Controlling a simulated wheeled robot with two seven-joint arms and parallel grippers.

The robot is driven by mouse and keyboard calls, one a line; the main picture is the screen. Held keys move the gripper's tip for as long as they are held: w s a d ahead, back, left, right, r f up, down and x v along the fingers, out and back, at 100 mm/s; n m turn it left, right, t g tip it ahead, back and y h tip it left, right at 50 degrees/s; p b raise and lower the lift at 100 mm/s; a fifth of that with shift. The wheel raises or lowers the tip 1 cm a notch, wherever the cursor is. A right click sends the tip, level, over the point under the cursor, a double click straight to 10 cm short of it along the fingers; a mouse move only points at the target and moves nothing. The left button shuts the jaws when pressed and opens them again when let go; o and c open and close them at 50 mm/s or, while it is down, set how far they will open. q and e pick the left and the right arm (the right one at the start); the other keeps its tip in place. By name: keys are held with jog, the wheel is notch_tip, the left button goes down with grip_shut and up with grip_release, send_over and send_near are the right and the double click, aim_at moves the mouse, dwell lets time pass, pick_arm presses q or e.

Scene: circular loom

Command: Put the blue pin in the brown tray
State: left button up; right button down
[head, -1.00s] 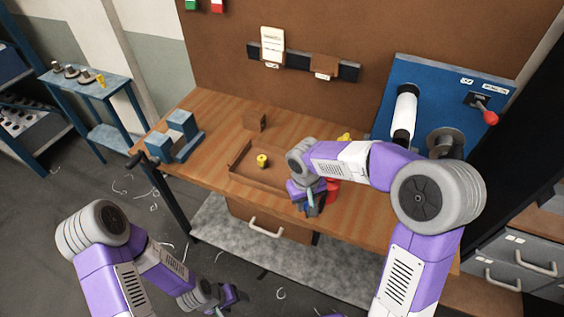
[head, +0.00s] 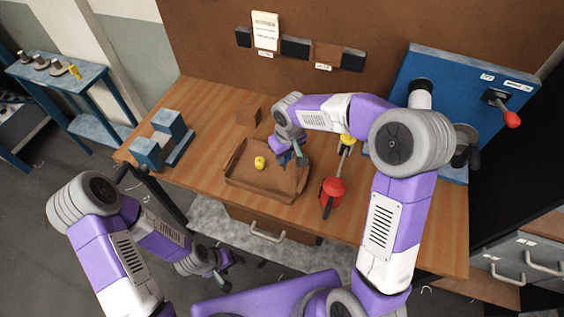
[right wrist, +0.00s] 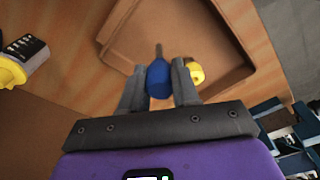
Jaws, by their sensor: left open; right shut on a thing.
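The blue pin (right wrist: 158,80) is held between the two fingers of my right gripper (right wrist: 158,85), with its thin grey tip pointing away from the gripper. In the head view my right gripper (head: 292,158) is above the right back part of the brown tray (head: 262,186). The tray lies on the bench and also shows in the right wrist view (right wrist: 140,22). A yellow piece (head: 259,162) is in the tray. My left gripper (head: 222,272) is open and empty, low in front of the bench.
A blue-grey block fixture (head: 168,140) is at the left, and a small brown block (head: 249,115) is behind the tray. The blue panel (head: 440,80) stands at the back right.

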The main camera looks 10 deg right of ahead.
aim_at(285, 163)
notch_tip(285, 163, down, 4)
jog(key=shift+r, duration=0.1)
jog(key=shift+w+f, duration=0.1)
jog(key=shift+f, duration=0.15)
jog(key=shift+f+b, duration=0.2)
jog(key=shift+b, duration=0.2)
jog(key=c, duration=0.8)
grip_release()
jog(key=shift+c, duration=0.2)
jog(key=shift+r, duration=0.15)
